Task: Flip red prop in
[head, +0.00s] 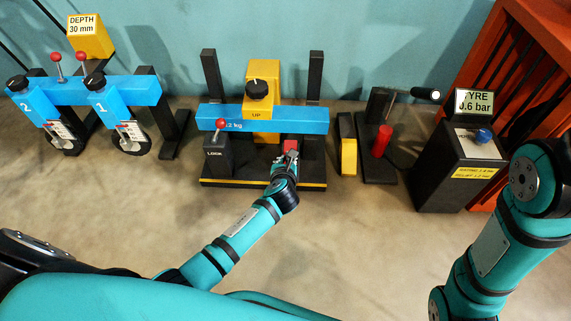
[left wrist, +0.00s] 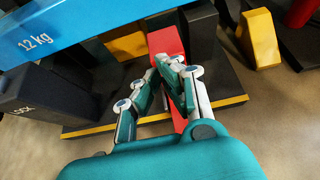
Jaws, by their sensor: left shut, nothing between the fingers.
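The red prop (head: 290,145) stands on the black base under the blue beam, right of the yellow upright. In the left wrist view the red prop (left wrist: 165,42) runs up behind my fingers, its lower part partly hidden by them. My left gripper (head: 290,158) is at the near face of the prop, and it also shows in the left wrist view (left wrist: 168,68). Its fingertips are together with nothing between them. They look close against the prop, but I cannot tell whether they touch. My right gripper is out of view; only part of my right arm shows.
The blue beam (head: 300,126) crosses above the base (head: 240,183). A black LOCK box (head: 216,157) with a red-knobbed lever stands left. A yellow-faced block (head: 348,157) and a red cylinder (head: 381,141) stand right. The TYRE unit (head: 450,170) is farther right. The near floor is open.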

